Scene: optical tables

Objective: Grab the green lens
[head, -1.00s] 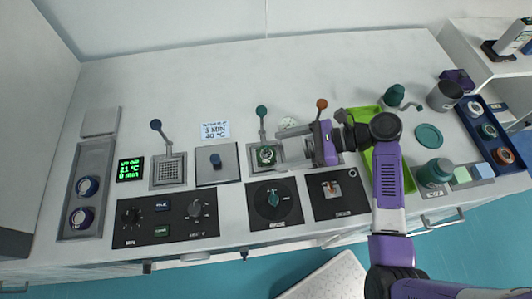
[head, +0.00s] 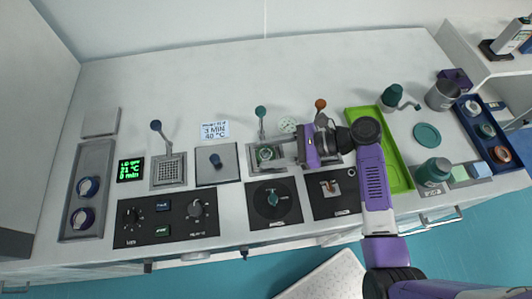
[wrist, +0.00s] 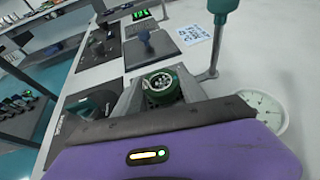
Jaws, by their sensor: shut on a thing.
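The green lens (head: 266,154), a dark green ring with a bright top, sits at a square grey holder in the middle of the table. In the wrist view the green lens (wrist: 162,84) lies just ahead of my purple gripper body, with grey finger-like pieces on both sides. My gripper (head: 267,152) reaches in from the right, low over the holder, and is shut on the green lens. The fingertips are hard to make out against the grey holder. The lens looks level and still at the holder.
A green-handled lever (head: 261,112) and a round white dial (head: 288,125) stand just behind the holder. An orange-knobbed lever (head: 320,104) is close to my gripper. Black knob panels (head: 273,202) lie in front. A green tray (head: 398,175) is at right. The table's back is clear.

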